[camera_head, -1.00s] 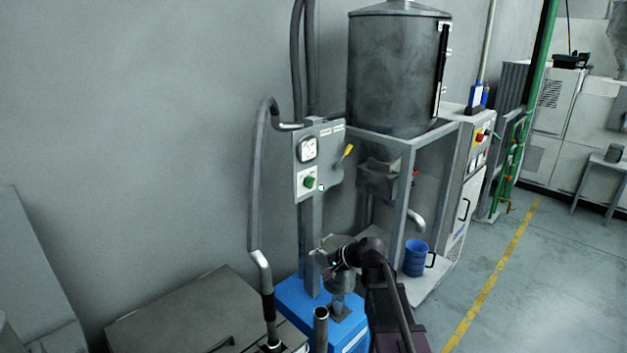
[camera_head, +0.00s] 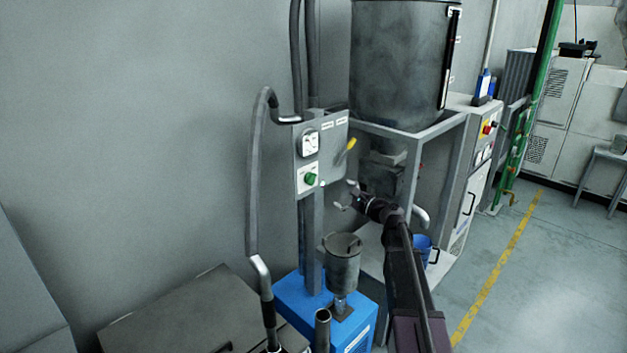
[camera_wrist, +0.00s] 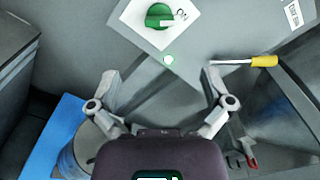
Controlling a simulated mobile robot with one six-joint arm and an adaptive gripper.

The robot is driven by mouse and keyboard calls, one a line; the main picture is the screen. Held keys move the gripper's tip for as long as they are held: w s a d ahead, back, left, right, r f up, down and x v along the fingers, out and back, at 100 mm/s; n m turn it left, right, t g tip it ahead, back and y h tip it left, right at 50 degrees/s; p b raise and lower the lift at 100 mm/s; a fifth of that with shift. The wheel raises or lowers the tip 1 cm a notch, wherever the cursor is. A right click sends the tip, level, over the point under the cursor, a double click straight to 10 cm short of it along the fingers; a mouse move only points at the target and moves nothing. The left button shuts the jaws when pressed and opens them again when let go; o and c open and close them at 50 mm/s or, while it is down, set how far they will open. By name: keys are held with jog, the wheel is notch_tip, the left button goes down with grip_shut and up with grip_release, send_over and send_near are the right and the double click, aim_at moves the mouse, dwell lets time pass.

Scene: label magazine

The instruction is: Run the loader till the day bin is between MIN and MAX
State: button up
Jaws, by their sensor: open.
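The day bin (camera_head: 400,60) is a large grey cylinder on a frame; its top is cut off in the head view. A dark vertical strip (camera_head: 447,65) with pale tags runs down its right side; I cannot read a level there. The loader panel (camera_head: 335,150) stands left of it, with a round gauge (camera_head: 309,143), a green knob (camera_head: 310,179) and a yellow-handled lever (camera_head: 351,143). My gripper (camera_head: 344,196) is open and empty, below and right of the knob. In the wrist view my gripper (camera_wrist: 158,75) is below the knob (camera_wrist: 159,16), apart from it; the lever (camera_wrist: 262,61) is right.
A blue base unit (camera_head: 290,295) with a grey canister (camera_head: 342,262) stands below the panel. A bent hose and pipe (camera_head: 256,190) rise at its left. A blue bucket (camera_head: 421,246) is partly behind my arm. Floor is clear at the right.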

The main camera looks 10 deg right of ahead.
aim_at(314, 180)
jog(key=x, duration=1.4)
jog(key=shift+f, duration=0.1)
jog(key=c, duration=1.1)
